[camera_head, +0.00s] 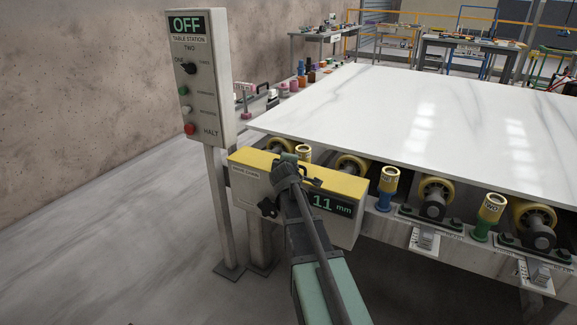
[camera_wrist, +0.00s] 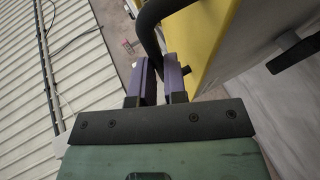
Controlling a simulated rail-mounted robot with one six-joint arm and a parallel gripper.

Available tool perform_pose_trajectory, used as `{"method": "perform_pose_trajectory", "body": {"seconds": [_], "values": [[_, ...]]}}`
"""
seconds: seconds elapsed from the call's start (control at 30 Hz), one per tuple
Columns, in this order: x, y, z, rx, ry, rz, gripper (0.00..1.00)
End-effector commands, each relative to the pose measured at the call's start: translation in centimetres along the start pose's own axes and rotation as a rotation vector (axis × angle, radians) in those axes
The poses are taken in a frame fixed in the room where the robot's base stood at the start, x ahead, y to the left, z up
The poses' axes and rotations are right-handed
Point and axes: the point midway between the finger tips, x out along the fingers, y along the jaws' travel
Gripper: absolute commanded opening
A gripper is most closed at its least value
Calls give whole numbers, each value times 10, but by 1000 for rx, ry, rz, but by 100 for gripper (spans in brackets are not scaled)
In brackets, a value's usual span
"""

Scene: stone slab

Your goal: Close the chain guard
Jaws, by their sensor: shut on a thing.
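The chain guard (camera_head: 250,160) is a yellow cover on a pale grey housing (camera_head: 246,185) at the near left end of the slab table. A green display on the housing front reads 11 mm. The cover lies low on the housing; I cannot tell whether a small gap remains. In the wrist view the yellow side (camera_wrist: 207,35) is right of my fingers, with a black curved handle (camera_wrist: 148,32) running down between them. My gripper (camera_wrist: 161,75) is shut on this handle. In the head view my gripper (camera_head: 289,160) is over the cover and hides part of it.
A control post (camera_head: 203,80) reading OFF stands left of the guard, with a red HALT button. A white marble slab (camera_head: 420,110) lies behind, above yellow rollers (camera_head: 436,190). Blue and green posts line the table's front edge. Open floor is at left.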

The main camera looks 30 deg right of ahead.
Motion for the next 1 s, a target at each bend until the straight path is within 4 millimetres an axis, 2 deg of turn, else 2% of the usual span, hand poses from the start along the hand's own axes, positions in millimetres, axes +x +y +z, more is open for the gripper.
{"method": "perform_pose_trajectory", "body": {"seconds": [0.1,0.6,0.63,0.7,0.87,1.0], "values": [[-1,-9,3,6,-9,-12,0],[-3,-12,2,10,-7,-14,0],[-3,-12,2,10,-7,-13,30],[-3,-12,2,9,-7,-13,38],[-3,-11,2,8,-7,-13,38],[-20,-9,2,7,-7,-13,38]]}}
